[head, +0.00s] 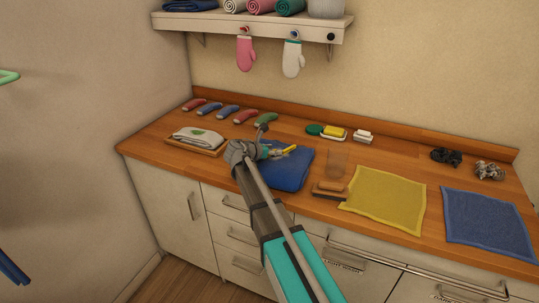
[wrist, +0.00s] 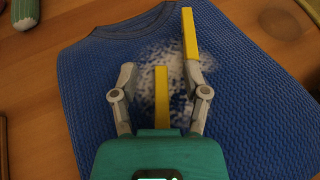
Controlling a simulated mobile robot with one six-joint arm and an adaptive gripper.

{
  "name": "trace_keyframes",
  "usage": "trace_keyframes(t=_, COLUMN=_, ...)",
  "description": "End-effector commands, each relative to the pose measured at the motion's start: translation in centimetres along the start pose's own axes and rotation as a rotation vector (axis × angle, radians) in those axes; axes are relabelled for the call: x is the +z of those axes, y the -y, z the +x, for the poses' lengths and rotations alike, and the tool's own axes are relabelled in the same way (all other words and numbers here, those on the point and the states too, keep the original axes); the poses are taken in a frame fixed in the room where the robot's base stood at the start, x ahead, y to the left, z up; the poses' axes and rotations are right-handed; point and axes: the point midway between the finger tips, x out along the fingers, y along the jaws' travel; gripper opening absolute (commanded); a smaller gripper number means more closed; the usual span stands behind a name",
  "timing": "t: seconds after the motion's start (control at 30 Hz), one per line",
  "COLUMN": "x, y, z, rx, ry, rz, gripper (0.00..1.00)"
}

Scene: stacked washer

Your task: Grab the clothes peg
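My gripper (wrist: 160,66) is open, its two grey fingers apart over a folded blue knitted garment (wrist: 85,85) with a white speckled patch. In the wrist view, a narrow yellow bar (wrist: 161,98) shows between the fingers, and a second yellow bar (wrist: 190,34) shows at the right fingertip. I cannot tell which bar is the clothes peg or whether the right finger touches its bar. In the head view, a small yellow piece (head: 290,149) shows beside my gripper (head: 271,150), over the blue garment (head: 290,174). My arm hides part of the garment.
A tray with a folded white cloth (head: 198,136) lies left of the garment. Several coloured handled items (head: 228,111) lie behind. A clear glass (head: 337,163), a wooden brush (head: 330,190) and a yellow cloth (head: 385,200) are to the right. A shelf (head: 255,25) hangs above.

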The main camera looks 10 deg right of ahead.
Motion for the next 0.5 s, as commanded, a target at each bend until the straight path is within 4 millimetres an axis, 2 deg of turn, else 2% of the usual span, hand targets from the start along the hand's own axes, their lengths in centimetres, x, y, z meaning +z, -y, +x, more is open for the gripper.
trace_keyframes(t=0.03, x=0.0, y=0.01, z=0.01, rx=0.0, ry=0.0, rz=0.0, gripper=0.47)
trace_keyframes(t=0.27, x=0.01, y=0.03, z=0.04, rx=-0.001, ry=0.0, rz=0.0, gripper=0.04)
trace_keyframes(t=0.5, x=0.02, y=0.04, z=0.06, rx=-0.001, ry=0.0, rz=0.0, gripper=0.02)
